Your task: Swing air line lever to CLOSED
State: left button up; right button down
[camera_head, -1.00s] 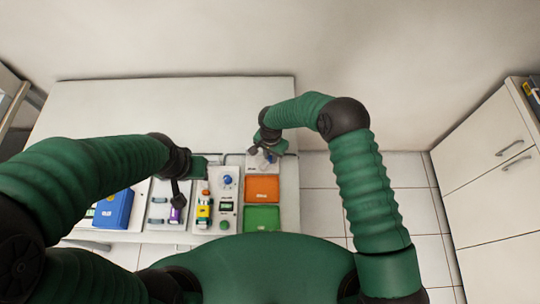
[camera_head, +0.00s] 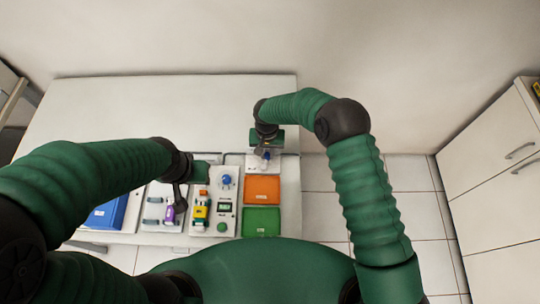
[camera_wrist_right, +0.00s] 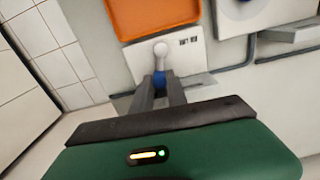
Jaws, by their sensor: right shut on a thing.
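The air line lever (camera_wrist_right: 161,52) shows in the right wrist view as a pale rod with a round end and a blue part (camera_wrist_right: 159,77) at its base. It stands on a white plate with small lettering. My right gripper (camera_wrist_right: 158,88) is shut on the lever at its blue part. In the head view the right gripper (camera_head: 266,153) is over the white plate (camera_head: 258,169) behind the orange tray, and it hides part of the lever. My left gripper (camera_head: 180,190) hangs over the panel by a purple item; its jaws are too small to read.
An orange tray (camera_head: 262,181) and a green tray (camera_head: 261,207) lie in front of the lever plate. A panel with a blue knob (camera_head: 226,180) and a yellow device (camera_head: 201,212) is left of them. A blue box (camera_head: 107,214) is further left. The table's back is clear.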

jog(key=shift+s+a+f+n+b, duration=0.1)
jog(key=shift+a+n+b, duration=0.25)
jog(key=shift+n, duration=0.4)
jog(key=shift+s+a+f+n+b, duration=0.1)
jog(key=shift+a+n+b, duration=0.25)
jog(key=shift+n, duration=0.4)
jog(key=c, duration=1.7)
grip_release()
jog(key=o, duration=0.4)
jog(key=shift+r, duration=0.15)
jog(key=shift+w, duration=0.1)
jog(key=shift+w+r, duration=0.1)
jog(key=shift+r, duration=0.2)
notch_tip(320, 180, up, 16)
jog(key=shift+r+b, duration=0.1)
jog(key=shift+b, duration=0.9)
